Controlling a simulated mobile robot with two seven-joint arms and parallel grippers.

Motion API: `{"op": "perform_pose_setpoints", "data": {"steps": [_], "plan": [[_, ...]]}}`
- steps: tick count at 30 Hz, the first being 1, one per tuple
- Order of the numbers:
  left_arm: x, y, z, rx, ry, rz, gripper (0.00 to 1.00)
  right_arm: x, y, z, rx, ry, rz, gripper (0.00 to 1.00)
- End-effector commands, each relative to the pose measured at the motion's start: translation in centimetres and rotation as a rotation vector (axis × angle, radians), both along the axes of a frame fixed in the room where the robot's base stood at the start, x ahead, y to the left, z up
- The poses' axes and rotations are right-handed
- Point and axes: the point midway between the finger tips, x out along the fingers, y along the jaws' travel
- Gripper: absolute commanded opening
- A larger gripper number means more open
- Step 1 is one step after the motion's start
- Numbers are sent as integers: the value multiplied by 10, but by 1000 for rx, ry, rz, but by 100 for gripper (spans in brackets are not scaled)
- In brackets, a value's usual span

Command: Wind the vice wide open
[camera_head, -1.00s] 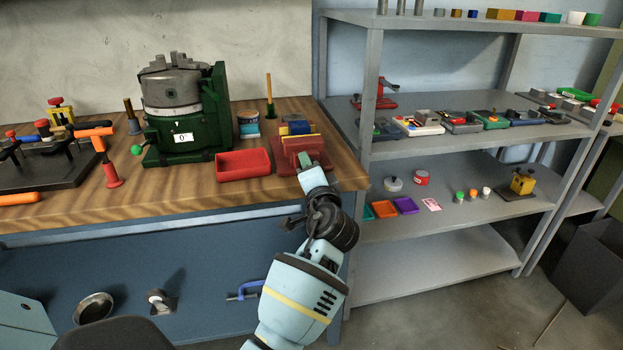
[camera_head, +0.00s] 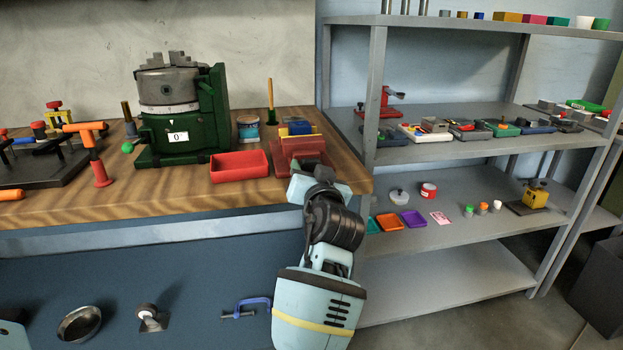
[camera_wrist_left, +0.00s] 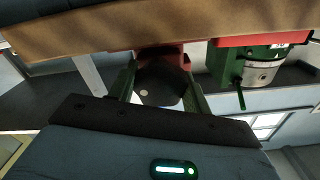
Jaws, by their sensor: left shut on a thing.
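The red vice (camera_head: 298,148) sits at the front right edge of the wooden bench, with blue and yellow pieces (camera_head: 297,130) at its top. My left gripper (camera_head: 308,178) is at the vice's front, and its own wrist hides the fingertips in the head view. In the left wrist view, the two fingers of my left gripper (camera_wrist_left: 160,88) are on either side of a dark, rounded part (camera_wrist_left: 158,82), which looks like the vice's handle end. Red of the vice shows just behind it. The jaw gap cannot be made out clearly. My right gripper is not in view.
A red tray (camera_head: 239,167) lies left of the vice. A green machine with a grey chuck (camera_head: 170,88) stands behind it. A can (camera_head: 248,127) and an upright wooden-handled tool (camera_head: 270,100) stand nearby. The grey shelf (camera_head: 450,180) is close on the right.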

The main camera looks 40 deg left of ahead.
Motion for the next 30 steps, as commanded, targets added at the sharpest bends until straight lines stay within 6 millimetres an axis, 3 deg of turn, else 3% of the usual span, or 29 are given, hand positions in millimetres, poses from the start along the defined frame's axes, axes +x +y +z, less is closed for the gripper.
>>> {"op": "perform_pose_setpoints", "data": {"steps": [9,25,26,30], "plan": [[0,1,1,-78,-95,1,26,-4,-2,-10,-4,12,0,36],[0,1,3,-91,-116,0,26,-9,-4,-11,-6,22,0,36],[0,1,3,-91,-116,0,50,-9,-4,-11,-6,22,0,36],[0,1,2,-91,-115,0,68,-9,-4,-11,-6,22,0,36]]}}
